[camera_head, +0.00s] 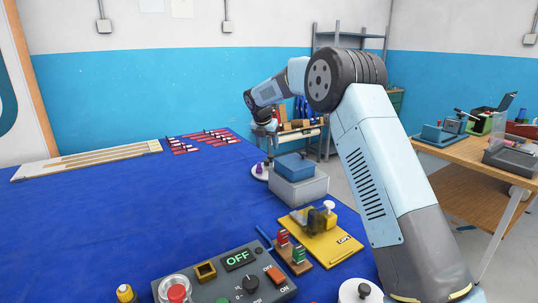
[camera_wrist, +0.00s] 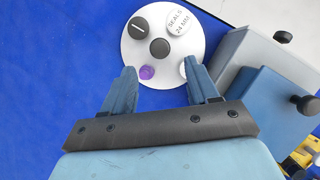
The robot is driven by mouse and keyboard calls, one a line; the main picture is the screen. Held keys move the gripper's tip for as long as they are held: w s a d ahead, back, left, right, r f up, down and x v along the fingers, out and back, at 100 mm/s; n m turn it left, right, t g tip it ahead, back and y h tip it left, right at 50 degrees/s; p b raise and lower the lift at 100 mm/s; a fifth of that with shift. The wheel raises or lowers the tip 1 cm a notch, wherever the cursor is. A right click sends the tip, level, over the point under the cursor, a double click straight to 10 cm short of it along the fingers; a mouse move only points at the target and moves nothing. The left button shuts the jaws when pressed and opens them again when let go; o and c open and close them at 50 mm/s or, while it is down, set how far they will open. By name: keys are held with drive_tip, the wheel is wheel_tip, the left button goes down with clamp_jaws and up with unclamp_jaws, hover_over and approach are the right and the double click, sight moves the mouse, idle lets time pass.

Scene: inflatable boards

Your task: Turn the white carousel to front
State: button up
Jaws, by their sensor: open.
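The white carousel (camera_wrist: 138,68) is a round disc with a dark centre knob (camera_wrist: 159,47), lying on the blue cloth. It carries a black round item at upper left, a white cap marked "SEALS 24 MM" (camera_wrist: 178,23) at upper right, a purple piece (camera_wrist: 147,72) at lower left and a white piece at lower right, partly hidden by a finger. In the head view the carousel (camera_head: 256,174) is at the table's far right, partly hidden. My gripper (camera_wrist: 160,67) is open and empty, its fingers over the carousel's near edge in the picture; contact cannot be told.
A grey box (camera_head: 300,188) with a blue lid (camera_head: 294,166) stands just right of the carousel. A yellow board (camera_head: 325,247) and a control panel (camera_head: 225,280) reading OFF are nearer. Red pieces (camera_head: 205,139) lie behind. The blue cloth (camera_head: 130,210) at left is clear.

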sight(271, 156)
drive_tip(key=shift+x, duration=3.2)
clamp_jaws()
